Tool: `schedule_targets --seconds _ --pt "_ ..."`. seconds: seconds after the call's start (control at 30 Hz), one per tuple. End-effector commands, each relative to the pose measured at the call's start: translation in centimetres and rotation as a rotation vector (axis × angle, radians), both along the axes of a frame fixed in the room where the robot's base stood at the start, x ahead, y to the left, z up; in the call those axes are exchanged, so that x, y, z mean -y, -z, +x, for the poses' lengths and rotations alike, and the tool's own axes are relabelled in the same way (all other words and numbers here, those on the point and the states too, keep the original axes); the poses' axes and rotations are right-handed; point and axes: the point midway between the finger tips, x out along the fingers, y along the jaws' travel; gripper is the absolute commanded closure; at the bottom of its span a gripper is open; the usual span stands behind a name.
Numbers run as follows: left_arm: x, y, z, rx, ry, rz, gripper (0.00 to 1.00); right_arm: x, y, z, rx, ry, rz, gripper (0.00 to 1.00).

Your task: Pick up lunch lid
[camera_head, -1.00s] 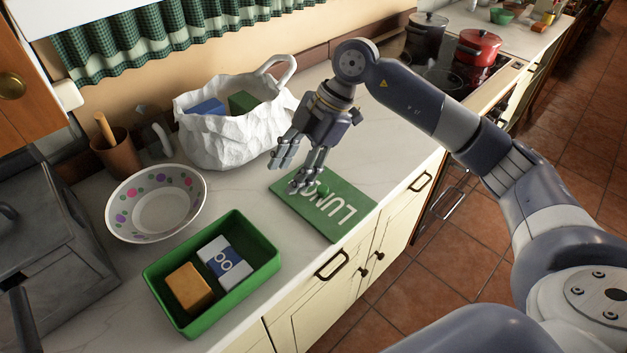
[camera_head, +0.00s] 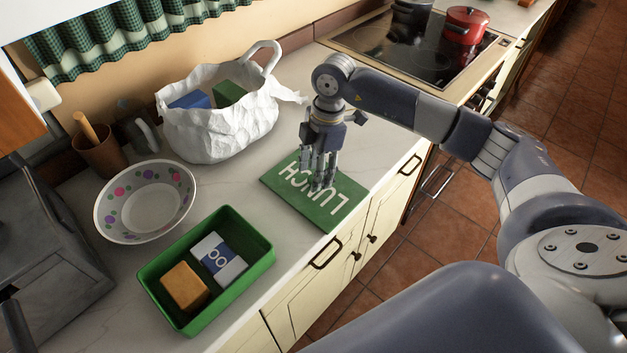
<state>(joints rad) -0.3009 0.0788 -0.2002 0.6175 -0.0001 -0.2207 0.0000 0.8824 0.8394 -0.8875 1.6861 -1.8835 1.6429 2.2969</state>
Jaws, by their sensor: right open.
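The lunch lid (camera_head: 330,211) is a flat green panel with white "LUNCH" lettering, lying on the counter near its front edge. My right gripper (camera_head: 322,186) points straight down over the lid's middle, around where a handle would sit; its fingers hide that part. The fingers are open, and I cannot tell whether they touch the lid. The green lunch box (camera_head: 262,262) stands open to the left of the lid. It holds an orange-brown block (camera_head: 184,287) and a white and blue package (camera_head: 219,260). My left gripper is not in view.
A white bag (camera_head: 215,135) with blue and green items stands behind the lid. A dotted bowl (camera_head: 146,203) and a brown cup (camera_head: 100,152) are at left. A stovetop (camera_head: 395,45) with a red pot (camera_head: 466,27) is at back right.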

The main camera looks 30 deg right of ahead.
Motion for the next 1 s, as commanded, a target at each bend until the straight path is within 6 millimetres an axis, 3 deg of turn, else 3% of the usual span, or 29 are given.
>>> schedule_targets --seconds 0.17,0.4,0.47,0.6,0.63,1.0 --pt "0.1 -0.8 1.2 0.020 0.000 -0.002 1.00 -0.3 1.7 0.0 0.000 0.000 0.000 0.53" --pt "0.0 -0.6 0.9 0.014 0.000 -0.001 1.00 -0.3 2.0 0.1 0.002 -0.001 0.000 0.53" --pt "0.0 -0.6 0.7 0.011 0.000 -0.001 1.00 -0.3 2.0 0.1 0.001 -0.001 0.000 0.65" --pt "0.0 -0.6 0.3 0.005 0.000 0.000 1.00 -0.3 2.0 0.1 0.001 -0.001 0.000 0.96" --pt "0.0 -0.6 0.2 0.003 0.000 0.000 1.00 -0.3 2.0 0.1 0.001 -0.001 0.000 1.00" --pt "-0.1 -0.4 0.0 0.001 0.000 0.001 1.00 -0.3 1.6 0.1 0.003 0.000 0.001 1.00"
